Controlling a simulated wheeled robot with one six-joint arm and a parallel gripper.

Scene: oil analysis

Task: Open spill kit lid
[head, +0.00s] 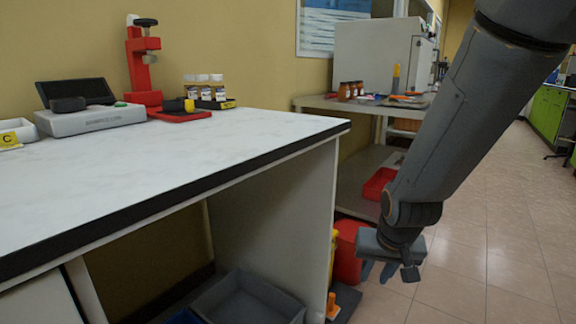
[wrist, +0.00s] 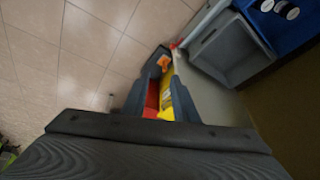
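A yellow container (head: 334,248) stands on the floor by the bench's right end panel, mostly hidden behind it. A red bin (head: 348,252) stands beside it, left of my gripper. I cannot tell for sure which one is the spill kit, and no lid edge shows clearly. My gripper (head: 378,270) hangs low over the floor, pointing down. In the wrist view my gripper (wrist: 168,70) is open, its dark fingers apart. Yellow (wrist: 169,98) and red (wrist: 152,97) surfaces show between the fingers; contact cannot be told.
The white bench (head: 180,155) overhangs on the left. A grey crate (head: 248,300) lies under it; the wrist view shows it beside a blue crate (wrist: 268,28) with bottles. A small orange object (head: 331,306) is near the end panel. Tiled floor (head: 480,250) on the right is clear.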

